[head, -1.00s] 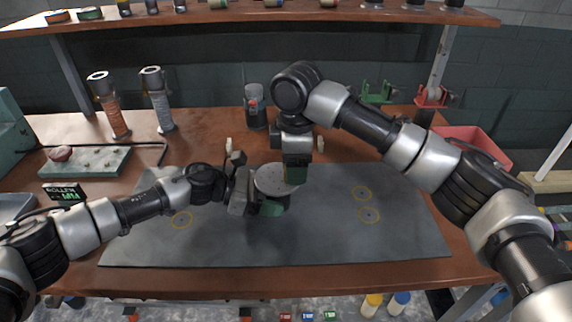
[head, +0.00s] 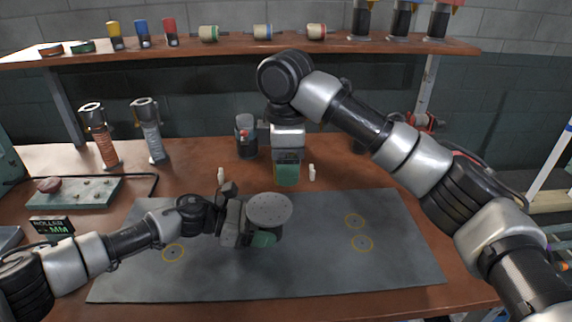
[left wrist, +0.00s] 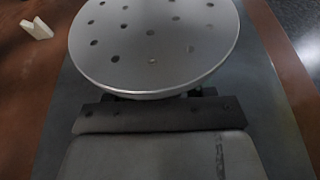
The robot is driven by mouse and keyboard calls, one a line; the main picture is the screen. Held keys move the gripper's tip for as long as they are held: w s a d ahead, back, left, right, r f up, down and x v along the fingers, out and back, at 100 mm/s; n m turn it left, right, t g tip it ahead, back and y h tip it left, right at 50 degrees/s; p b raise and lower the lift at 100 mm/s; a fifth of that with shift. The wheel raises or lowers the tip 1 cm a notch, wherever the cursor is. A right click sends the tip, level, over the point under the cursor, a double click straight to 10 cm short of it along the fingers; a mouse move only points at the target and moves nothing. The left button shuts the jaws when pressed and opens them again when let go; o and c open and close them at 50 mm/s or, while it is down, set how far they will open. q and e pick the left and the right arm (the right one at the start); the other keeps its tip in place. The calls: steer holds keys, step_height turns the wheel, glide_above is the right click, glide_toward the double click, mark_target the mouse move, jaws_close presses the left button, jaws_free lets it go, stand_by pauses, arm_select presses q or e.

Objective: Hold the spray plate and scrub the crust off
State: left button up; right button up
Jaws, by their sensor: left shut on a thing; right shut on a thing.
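The spray plate (head: 269,209) is a round grey disc with several small holes. My left gripper (head: 248,230) is shut on it from the left and holds it level above the grey mat. The plate fills the upper left wrist view (left wrist: 152,42), where most holes look dark and one near the front edge looks paler. I cannot make out a distinct crust patch. My right gripper (head: 287,174) points down behind the plate, apart from it in the picture. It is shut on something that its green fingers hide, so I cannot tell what.
The grey mat (head: 300,275) with yellow rings has free room on both sides. Two small white pegs stand behind it, one in the left wrist view (left wrist: 37,28). A dark jar (head: 246,145) and two upright cylinders stand farther back. A shelf (head: 230,50) runs above.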

arm_select(q)
steer(key=o, duration=0.8)
steer(key=v, duration=1)
steer(key=shift+a, duration=0.2)
steer(key=shift+v, duration=0.85)
